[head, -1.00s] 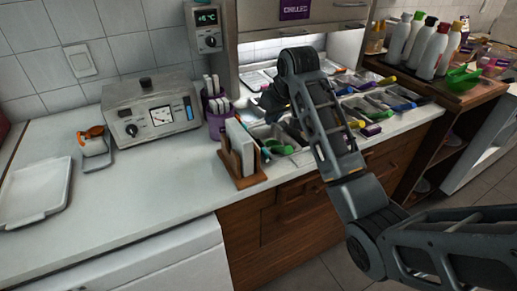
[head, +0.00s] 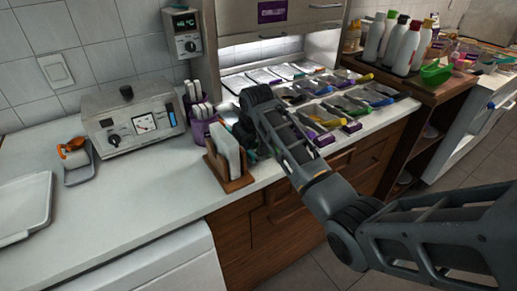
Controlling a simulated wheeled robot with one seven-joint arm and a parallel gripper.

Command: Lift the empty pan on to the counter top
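Several metal topping pans (head: 378,94) sit in rows in the counter's recessed rail, under the lit hood. Many hold coloured-handled utensils. I cannot tell from here which pan is empty, and my arm covers the front left of the rail. My gripper (head: 243,131) is at the rail's left end, just behind the napkin holder and right of the purple cups. It is dark and mostly hidden by my own wrist, so its fingers cannot be made out. The white counter top (head: 135,195) is in view at left.
A napkin holder (head: 228,164) and purple cups (head: 205,131) stand close to my gripper. A grey appliance (head: 132,122), an orange-handled item (head: 74,150) and a pale tray (head: 24,210) are farther left. The counter's front left is clear. Bottles (head: 407,48) stand at right.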

